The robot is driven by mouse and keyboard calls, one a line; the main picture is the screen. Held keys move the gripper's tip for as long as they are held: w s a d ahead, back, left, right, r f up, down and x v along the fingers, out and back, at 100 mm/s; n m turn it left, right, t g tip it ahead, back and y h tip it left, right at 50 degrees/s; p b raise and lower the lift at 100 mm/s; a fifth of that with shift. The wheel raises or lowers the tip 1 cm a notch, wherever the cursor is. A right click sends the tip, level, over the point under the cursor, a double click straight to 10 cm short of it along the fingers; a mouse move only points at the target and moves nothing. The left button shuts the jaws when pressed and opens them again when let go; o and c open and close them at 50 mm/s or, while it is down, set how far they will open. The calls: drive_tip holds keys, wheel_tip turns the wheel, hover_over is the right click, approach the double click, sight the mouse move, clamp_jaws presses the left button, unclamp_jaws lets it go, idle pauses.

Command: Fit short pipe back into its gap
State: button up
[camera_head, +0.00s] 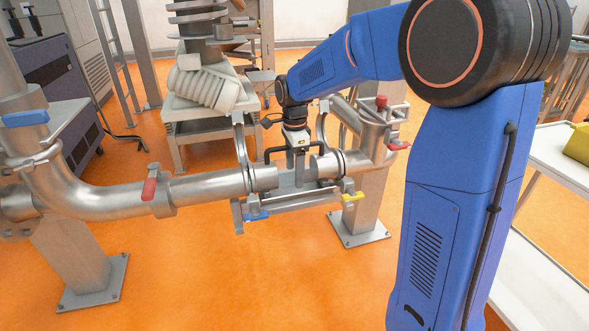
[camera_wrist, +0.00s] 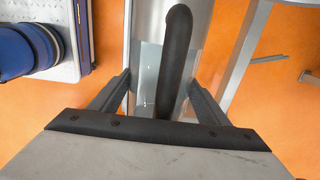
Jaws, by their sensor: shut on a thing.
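The gap lies between the left pipe end (camera_head: 262,178) and the right pipe end (camera_head: 326,165) in the head view. My gripper (camera_head: 298,172) points down into this gap. In the wrist view my gripper (camera_wrist: 162,85) has its fingers either side of a dark, round-ended handle (camera_wrist: 177,60) and is shut on it. A black bar (camera_head: 272,152), seemingly this handle, shows beside my gripper in the head view. The short pipe cannot be clearly told apart behind my gripper. Curved clamp halves stand raised at both pipe ends.
A metal cradle (camera_head: 300,203) runs under the gap, with a blue lever (camera_head: 257,216) and a yellow lever (camera_head: 352,197). A red-handled valve (camera_head: 149,188) sits on the left pipe. A white table (camera_head: 562,150) stands at the right. Orange floor in front is clear.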

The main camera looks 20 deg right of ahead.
drive_tip(key=shift+f, duration=0.25)
idle(0.5)
drive_tip(key=o, duration=2)
